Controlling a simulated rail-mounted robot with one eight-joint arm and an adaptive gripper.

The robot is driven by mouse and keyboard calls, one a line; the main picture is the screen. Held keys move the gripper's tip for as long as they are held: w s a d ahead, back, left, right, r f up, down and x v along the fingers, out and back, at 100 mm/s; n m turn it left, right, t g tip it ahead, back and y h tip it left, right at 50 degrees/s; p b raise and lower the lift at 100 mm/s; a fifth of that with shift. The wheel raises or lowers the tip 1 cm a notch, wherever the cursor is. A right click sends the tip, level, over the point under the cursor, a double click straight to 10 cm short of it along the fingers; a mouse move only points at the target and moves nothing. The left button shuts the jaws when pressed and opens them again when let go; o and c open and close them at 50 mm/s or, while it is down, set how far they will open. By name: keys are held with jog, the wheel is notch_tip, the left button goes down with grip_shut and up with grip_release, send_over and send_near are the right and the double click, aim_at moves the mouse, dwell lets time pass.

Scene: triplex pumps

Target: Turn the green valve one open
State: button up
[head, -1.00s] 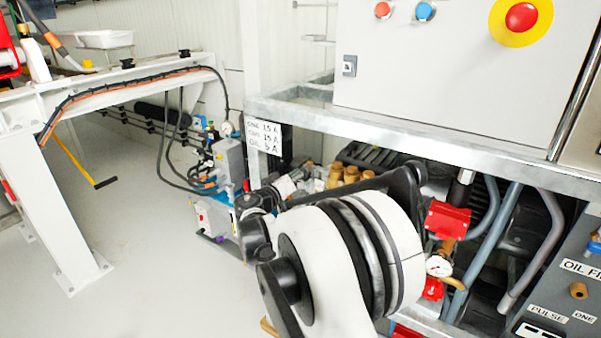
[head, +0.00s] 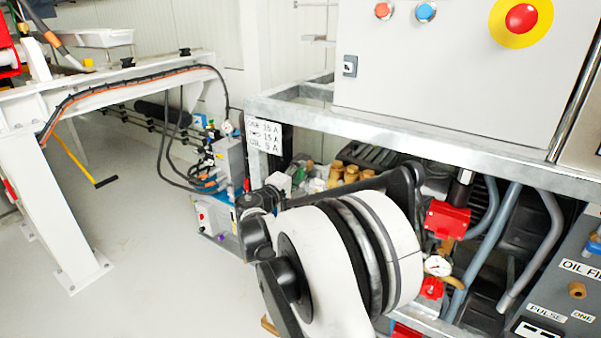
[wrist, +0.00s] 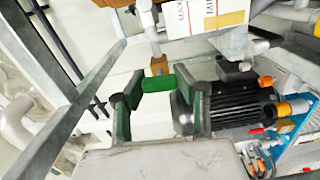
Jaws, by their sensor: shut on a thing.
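In the wrist view, my gripper (wrist: 156,92) has its two dark fingers on either side of a short green handle (wrist: 158,83), which spans the gap between the fingertips. The fingers are shut on this green valve handle. A brass-coloured fitting (wrist: 158,65) sits just beyond it. In the head view, my arm covers the handle and the fingertips.
A galvanized frame rail (head: 400,135) runs above my arm, under a grey control box (head: 450,80). A pressure gauge (head: 437,265) and red fittings stand close to the right. In the wrist view, a dark finned motor (wrist: 237,103) lies right of the fingers.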

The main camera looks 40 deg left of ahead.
jog(key=shift+n, duration=0.5)
jog(key=o, duration=1.2)
jog(key=s, duration=0.8)
jog(key=s+d, duration=0.1)
jog(key=s, duration=0.3)
jog(key=shift+d, duration=0.1)
